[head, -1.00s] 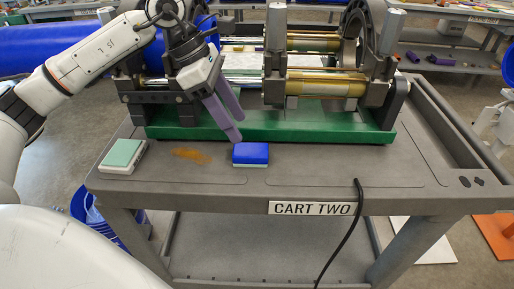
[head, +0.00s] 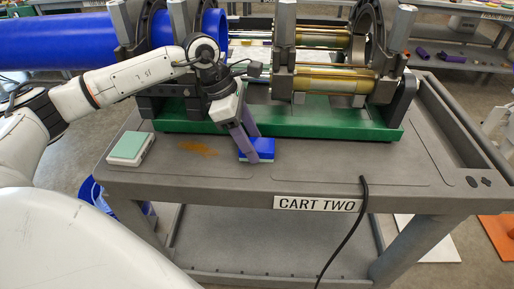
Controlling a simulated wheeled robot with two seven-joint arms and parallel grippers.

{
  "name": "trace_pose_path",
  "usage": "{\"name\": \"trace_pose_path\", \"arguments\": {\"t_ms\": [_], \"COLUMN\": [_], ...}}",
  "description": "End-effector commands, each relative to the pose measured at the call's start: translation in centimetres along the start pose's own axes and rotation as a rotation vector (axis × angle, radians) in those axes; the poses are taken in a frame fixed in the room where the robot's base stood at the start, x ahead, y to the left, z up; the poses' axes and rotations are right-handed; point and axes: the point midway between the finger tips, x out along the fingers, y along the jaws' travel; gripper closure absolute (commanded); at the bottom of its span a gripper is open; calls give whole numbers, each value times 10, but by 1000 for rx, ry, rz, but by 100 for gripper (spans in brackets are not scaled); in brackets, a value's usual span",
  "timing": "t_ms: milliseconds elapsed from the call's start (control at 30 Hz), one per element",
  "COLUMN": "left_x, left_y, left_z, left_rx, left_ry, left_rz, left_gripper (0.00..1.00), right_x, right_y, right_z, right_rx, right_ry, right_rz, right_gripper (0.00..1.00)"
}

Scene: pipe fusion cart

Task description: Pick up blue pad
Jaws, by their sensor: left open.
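The blue pad (head: 262,149) lies on the grey top of the cart, in front of the green base of the fusion machine. It is a small block, blue on top with a paler lower layer. My left gripper (head: 247,145) has its purple fingers down at the pad's left part, pointing downward. The fingers are open, and one overlaps the pad in the view. I cannot tell whether they touch it. My right gripper is not in view.
A mint-green pad (head: 129,147) sits at the cart's left edge, with an orange-brown smear (head: 195,149) between the pads. The fusion machine's green base (head: 320,127) stands close behind. A black cable (head: 352,230) hangs over the front edge.

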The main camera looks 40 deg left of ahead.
Motion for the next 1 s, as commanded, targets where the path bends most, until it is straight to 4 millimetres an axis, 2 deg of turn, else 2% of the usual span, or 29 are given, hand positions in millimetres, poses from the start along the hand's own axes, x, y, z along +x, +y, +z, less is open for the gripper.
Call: {"name": "trace_pose_path", "arguments": {"t_ms": [167, 300, 400, 767, 1000], "left_x": [0, 0, 0, -8, -39], "left_y": [0, 0, 0, 1, 1], "left_z": [0, 0, 0, 4, 17], "left_rx": [0, 0, 0, 1, 3], "left_ry": [0, 0, -1, -2, -4], "left_rz": [0, 0, 0, 2, 3], "left_gripper": [48, 71, 83, 83, 83], "right_x": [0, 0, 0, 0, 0], "right_y": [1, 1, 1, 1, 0], "right_z": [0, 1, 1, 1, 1], "right_rx": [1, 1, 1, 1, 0], "right_ry": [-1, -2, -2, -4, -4], "right_rz": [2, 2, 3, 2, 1], "right_gripper": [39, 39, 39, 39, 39]}}
